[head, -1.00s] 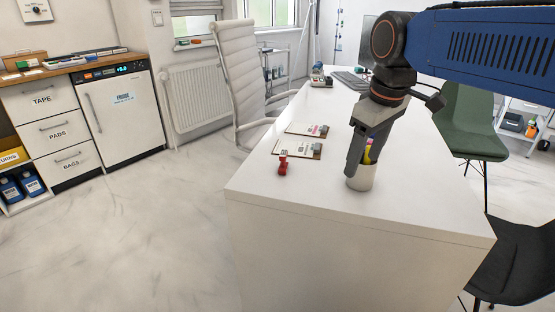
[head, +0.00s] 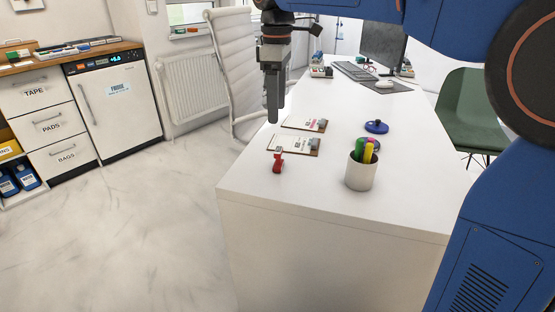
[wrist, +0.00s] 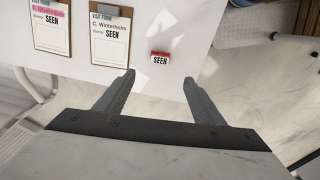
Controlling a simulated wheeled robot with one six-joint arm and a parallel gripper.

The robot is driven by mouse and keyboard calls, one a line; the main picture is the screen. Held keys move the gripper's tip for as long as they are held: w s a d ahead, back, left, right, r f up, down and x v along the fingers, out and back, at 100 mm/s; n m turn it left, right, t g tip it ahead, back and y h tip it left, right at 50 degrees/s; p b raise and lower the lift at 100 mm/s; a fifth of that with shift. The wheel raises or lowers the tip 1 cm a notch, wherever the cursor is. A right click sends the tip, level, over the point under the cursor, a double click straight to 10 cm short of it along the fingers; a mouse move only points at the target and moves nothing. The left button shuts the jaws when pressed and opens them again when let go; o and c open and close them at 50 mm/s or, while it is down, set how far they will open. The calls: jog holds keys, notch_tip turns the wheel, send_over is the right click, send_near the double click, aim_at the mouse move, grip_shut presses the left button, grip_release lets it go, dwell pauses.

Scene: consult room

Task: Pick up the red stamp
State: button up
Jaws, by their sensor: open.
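The red stamp (head: 278,161) stands upright on the white desk (head: 330,195), near its left edge and close to the clipboards.
Two clipboards (head: 294,143) with visit forms lie beside the stamp. A white cup (head: 360,175) of markers and a blue round object (head: 376,126) stand to the right. A monitor (head: 383,45) and keyboard (head: 355,71) are farther back. A white chair (head: 233,60) stands behind the left edge.

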aim_at(278, 149)
notch_tip(278, 149, down, 9)
jog(key=shift+f, duration=0.2)
jog(key=shift+d+f, duration=0.2)
jog(key=shift+f, duration=2.65)
jog(key=c, duration=1.1)
